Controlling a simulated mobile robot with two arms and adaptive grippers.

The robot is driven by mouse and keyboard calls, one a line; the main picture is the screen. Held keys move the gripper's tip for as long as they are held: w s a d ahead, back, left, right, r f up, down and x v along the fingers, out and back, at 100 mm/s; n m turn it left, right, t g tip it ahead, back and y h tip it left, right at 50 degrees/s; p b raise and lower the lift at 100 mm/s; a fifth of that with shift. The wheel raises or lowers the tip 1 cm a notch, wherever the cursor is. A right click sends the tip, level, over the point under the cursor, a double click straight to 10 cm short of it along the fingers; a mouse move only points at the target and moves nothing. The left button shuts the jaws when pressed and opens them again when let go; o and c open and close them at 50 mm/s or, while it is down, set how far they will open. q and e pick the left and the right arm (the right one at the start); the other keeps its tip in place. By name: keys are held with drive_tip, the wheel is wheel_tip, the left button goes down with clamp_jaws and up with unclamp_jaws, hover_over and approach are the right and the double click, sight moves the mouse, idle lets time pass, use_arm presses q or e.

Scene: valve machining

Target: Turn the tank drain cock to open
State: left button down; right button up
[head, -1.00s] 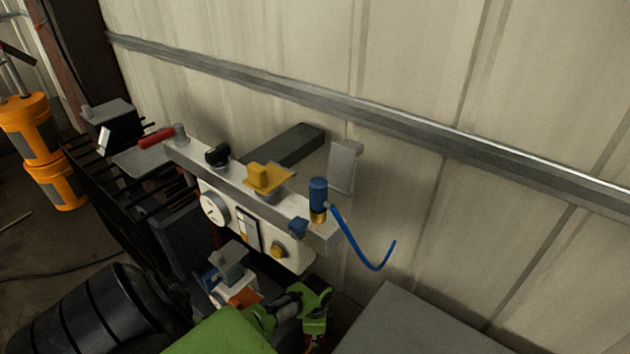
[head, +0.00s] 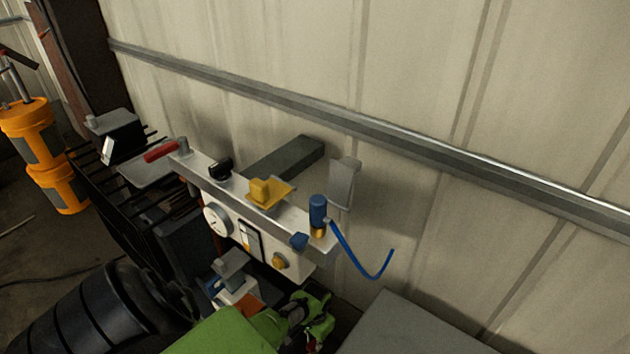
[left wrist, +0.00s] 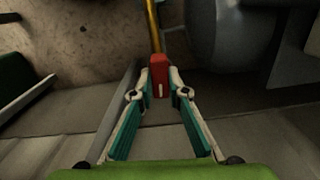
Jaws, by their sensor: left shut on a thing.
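The drain cock shows in the left wrist view as a small red handle (left wrist: 159,76) at the end of a brass stem (left wrist: 153,25). My left gripper (left wrist: 160,84) is shut on the red handle, with one fingertip on each side. In the head view my left gripper (head: 312,318) is low in the middle, below the valve panel, and it hides the cock there. The handle's turned angle is hard to judge. My right gripper is not in view.
A panel with a gauge (head: 216,220), a yellow lever valve (head: 263,190) and a blue valve (head: 318,210) with a blue hose (head: 362,268) stands above the gripper. A grey box top (head: 420,325) is at the right. A ribbed black drum (head: 90,315) is at the lower left.

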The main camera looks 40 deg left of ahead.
sight(315, 341)
use_arm(q)
drive_tip(key=shift+n, duration=0.6)
drive_tip(key=c, duration=2)
unclamp_jaws()
drive_tip(key=shift+o, duration=0.2)
drive_tip(key=shift+r, duration=0.15)
drive_tip(key=shift+r, duration=3.7)
drive_tip(key=shift+w+a+r, duration=0.1)
drive_tip(key=shift+w+r, duration=0.05)
